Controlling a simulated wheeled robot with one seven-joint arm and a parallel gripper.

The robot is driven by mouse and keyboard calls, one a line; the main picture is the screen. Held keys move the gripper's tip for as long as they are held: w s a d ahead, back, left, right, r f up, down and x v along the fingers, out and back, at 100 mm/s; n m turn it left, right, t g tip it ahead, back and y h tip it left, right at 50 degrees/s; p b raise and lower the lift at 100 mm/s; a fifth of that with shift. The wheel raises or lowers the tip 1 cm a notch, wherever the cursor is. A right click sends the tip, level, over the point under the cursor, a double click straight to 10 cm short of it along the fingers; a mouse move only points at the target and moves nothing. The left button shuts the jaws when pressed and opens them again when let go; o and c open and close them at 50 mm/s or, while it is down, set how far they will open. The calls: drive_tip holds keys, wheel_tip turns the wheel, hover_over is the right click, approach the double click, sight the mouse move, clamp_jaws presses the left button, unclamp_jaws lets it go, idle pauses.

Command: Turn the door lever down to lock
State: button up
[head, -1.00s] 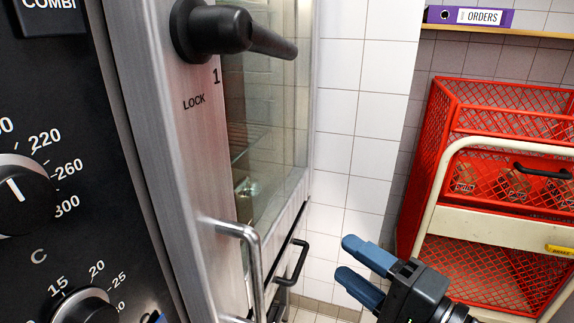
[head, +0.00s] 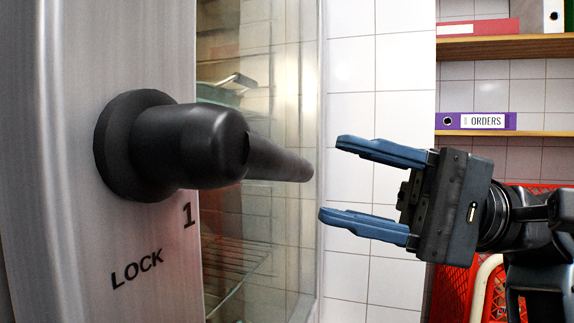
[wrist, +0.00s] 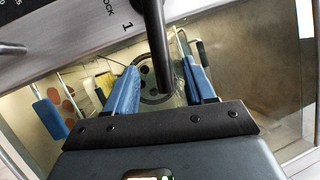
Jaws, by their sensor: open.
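The black door lever (head: 278,160) sticks out to the right from its round hub on the steel door frame. It lies about level, over the glass. The words "LOCK" and "1" are printed below the hub. My gripper (head: 333,178) is open and empty to the right of the lever's tip, its two blue fingers pointing left, one above and one below the lever's height. In the wrist view the lever (wrist: 156,50) reaches down between the two blue fingers of my gripper (wrist: 157,75). I see no clear contact.
The glass door (head: 255,60) shows wire racks behind it. White wall tiles (head: 350,100) are right of it. A wooden shelf (head: 545,133) holds a purple "ORDERS" binder (head: 440,121). A red mesh cart (head: 452,290) stands behind my arm at lower right.

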sight(303, 171)
drive_tip(key=p+x, duration=0.1)
drive_tip(key=x, duration=0.5)
drive_tip(key=shift+a, duration=0.3)
drive_tip(key=shift+c, duration=0.3)
clamp_jaws()
